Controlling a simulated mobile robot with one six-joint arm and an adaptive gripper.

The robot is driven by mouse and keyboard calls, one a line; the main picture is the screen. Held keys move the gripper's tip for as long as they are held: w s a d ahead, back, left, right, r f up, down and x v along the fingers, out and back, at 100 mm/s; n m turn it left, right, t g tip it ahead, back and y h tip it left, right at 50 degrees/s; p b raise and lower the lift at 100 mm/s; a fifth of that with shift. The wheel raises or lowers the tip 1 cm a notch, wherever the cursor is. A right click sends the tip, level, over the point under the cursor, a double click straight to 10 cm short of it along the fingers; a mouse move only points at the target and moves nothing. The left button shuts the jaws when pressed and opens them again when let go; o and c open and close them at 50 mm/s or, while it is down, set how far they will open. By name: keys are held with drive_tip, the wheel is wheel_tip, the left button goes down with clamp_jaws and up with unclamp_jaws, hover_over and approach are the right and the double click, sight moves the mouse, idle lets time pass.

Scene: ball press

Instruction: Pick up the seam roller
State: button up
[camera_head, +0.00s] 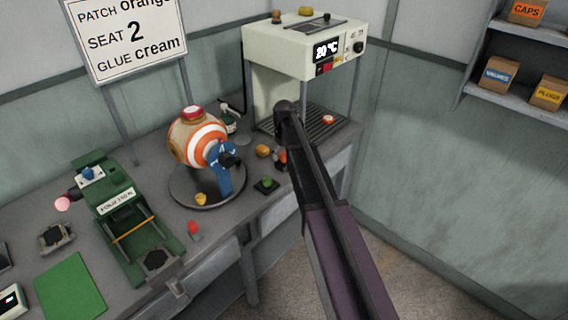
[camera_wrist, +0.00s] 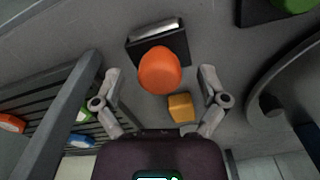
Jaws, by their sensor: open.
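In the wrist view, the likely seam roller is a tool with a rounded orange handle (camera_wrist: 160,72) and a shiny metal cylinder (camera_wrist: 156,28) at a black holder on the grey bench. The handle points up toward the camera. My gripper (camera_wrist: 160,76) is open, with one finger to the left and one to the right of the handle. Gaps show on both sides, and I cannot tell the height difference between fingertips and handle. In the head view, my arm crosses the bench and hides most of this spot.
A yellow-orange block (camera_wrist: 181,107) lies close by the right finger. A slatted tray (camera_wrist: 50,110) is left and a round turntable (camera_wrist: 262,95) right. In the head view, the striped ball (camera_head: 199,137) and white machine (camera_head: 290,50) stand near my arm. A green button (camera_head: 267,182) sits in front.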

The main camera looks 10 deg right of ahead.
sight(284, 153)
idle(0.4)
clamp_jaws()
drive_tip(key=shift+r, duration=0.1)
wheel_tip(284, 153, up, 3)
drive_tip(key=p, duration=0.3)
drive_tip(key=s+a+r+p, duration=0.1)
drive_tip(key=s+p, duration=0.1)
drive_tip(key=s, duration=1.4)
drive_tip(key=shift+a+r, duration=0.25)
drive_tip(key=shift+r, duration=0.15)
